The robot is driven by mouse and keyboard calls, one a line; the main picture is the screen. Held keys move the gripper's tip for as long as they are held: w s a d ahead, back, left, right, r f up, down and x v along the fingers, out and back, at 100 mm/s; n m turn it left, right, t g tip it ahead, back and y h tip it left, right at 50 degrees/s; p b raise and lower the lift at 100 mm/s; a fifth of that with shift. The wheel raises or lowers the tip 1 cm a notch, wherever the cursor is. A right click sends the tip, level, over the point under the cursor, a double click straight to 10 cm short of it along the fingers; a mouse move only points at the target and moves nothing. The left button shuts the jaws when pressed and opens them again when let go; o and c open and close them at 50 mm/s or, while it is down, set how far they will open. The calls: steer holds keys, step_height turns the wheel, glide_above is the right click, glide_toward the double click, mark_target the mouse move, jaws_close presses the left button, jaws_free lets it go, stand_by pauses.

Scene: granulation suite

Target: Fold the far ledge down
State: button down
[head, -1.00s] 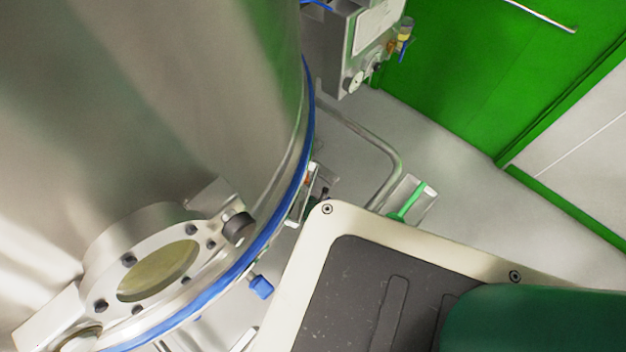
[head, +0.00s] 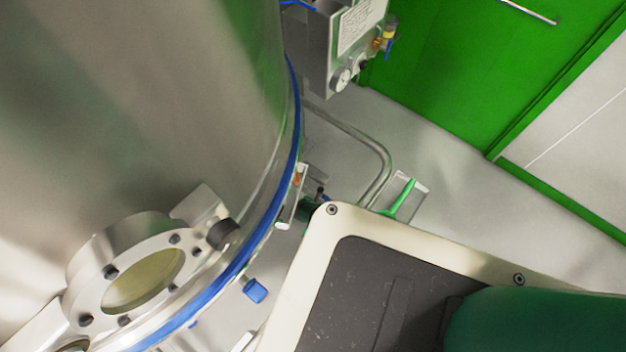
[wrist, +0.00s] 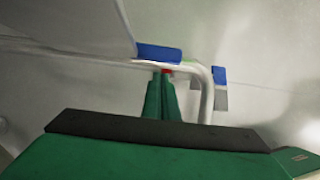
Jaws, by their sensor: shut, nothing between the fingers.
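I cannot tell for sure which part is the far ledge. A small pale metal plate with a green strip (head: 407,200) stands beyond my base's corner in the head view. Another narrow upright plate with an orange mark (head: 296,195) is beside the vessel's blue rim. In the wrist view my green gripper (wrist: 162,78) is shut and empty. Its tips are close to a bent metal pipe (wrist: 203,75) and a small red spot (wrist: 167,71). A blue block (wrist: 159,53) is just above the tips, and a second blue piece (wrist: 219,75) is right of the pipe. Contact is unclear.
A large steel vessel (head: 150,90) with a round sight glass (head: 143,280) fills the left of the head view. A control box with a gauge (head: 345,60) is behind it. A green door (head: 440,70) is at the back. Grey floor (head: 455,190) is clear at right.

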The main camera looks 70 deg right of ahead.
steer(key=shift+r, duration=0.1)
steer(key=v, duration=1)
steer(key=shift+a+r, duration=0.2)
steer(key=shift+r, duration=0.05)
stand_by(0.3)
